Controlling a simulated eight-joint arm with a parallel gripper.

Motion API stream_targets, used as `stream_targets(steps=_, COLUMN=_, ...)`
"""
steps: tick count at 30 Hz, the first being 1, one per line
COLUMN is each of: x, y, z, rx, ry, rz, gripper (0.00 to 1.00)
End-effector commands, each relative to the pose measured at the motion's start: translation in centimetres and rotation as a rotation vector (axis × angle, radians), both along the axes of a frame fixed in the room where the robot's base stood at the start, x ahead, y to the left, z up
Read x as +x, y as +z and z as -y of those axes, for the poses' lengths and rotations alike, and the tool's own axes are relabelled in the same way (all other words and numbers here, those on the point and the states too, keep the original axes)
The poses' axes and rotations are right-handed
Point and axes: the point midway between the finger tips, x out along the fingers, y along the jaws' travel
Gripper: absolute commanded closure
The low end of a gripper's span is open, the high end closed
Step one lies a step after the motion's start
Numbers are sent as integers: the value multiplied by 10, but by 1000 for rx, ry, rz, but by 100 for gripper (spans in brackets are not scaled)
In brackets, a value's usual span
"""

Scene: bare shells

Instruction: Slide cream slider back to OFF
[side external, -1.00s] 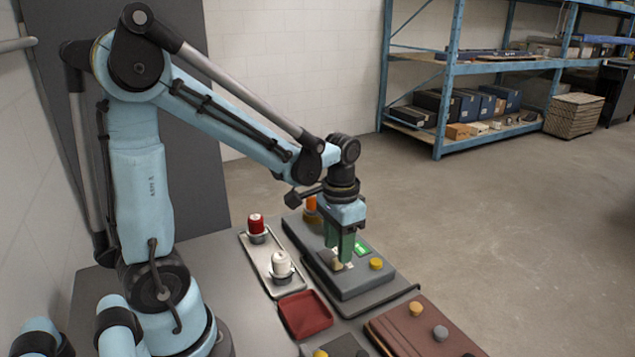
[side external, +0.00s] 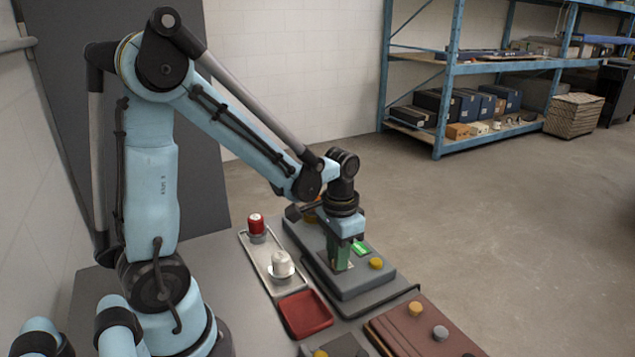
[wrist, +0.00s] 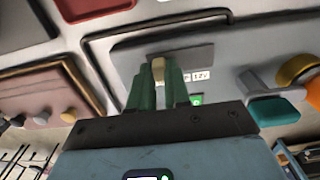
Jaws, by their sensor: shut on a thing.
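The cream slider (wrist: 158,69) shows in the wrist view between the tips of my green fingers, over a dark slot plate (wrist: 190,56) on the grey control box. My gripper (side external: 341,268) is down at the box's top face in the side view and hides the slider there. In the wrist view my gripper (wrist: 157,80) is shut on the slider. The grey control box (side external: 362,288) lies flat on the table. A small white label reading about "12V" (wrist: 201,76) sits beside the slot. An OFF mark cannot be made out.
A yellow knob (side external: 376,263) and a lit green display (side external: 361,248) are close to my gripper. A tray (side external: 259,264) with a red-topped and a white-topped piece, and a red dish (side external: 305,314), lie to the left. A brown box (side external: 396,335) with knobs is in front.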

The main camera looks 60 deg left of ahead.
Motion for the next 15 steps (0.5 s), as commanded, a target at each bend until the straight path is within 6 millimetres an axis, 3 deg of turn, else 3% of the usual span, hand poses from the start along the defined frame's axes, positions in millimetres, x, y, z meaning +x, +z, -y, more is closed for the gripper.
stream_targets(steps=8, x=0, y=0, z=-1, rx=-1, ry=1, rz=0, gripper=100)
stream_targets(steps=15, x=0, y=0, z=-24, rx=0, ry=4, rz=0, gripper=100)
